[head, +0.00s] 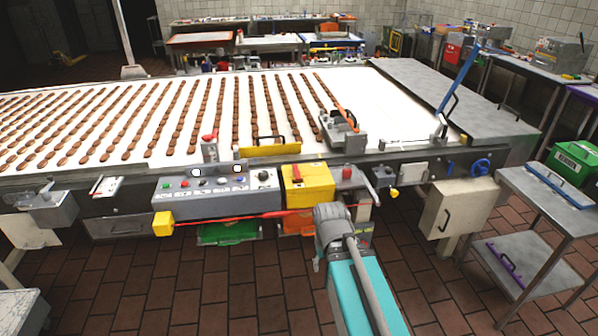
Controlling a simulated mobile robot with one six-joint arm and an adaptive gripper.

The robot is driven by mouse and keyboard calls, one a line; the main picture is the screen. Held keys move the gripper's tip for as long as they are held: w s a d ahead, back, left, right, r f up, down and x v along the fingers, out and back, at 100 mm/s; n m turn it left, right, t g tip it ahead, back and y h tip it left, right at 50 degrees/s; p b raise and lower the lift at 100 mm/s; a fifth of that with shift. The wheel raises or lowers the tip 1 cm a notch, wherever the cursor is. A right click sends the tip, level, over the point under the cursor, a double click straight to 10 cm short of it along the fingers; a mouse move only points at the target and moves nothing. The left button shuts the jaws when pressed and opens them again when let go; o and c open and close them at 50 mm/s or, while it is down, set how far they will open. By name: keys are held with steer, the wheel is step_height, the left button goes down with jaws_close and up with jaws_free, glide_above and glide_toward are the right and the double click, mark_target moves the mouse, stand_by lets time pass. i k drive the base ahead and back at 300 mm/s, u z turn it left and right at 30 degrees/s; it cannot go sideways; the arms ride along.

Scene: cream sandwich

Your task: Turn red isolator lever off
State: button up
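A red piece (347,173) shows on the box's face. I cannot tell the lever's on or off setting from here. My teal and grey arm reaches up from the lower right, and its grey joint stands in front of the machine, just below and left of the lever.
A grey button panel (216,188) lies left of the yellow box. A red cord (228,217) runs below it to a yellow end box (163,223). A cream cabinet (458,208) and a steel cart (548,205) stand to the right. Tiled floor (240,290) in front is open.

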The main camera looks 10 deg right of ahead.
mark_target(298, 178)
steer(key=i, duration=0.95)
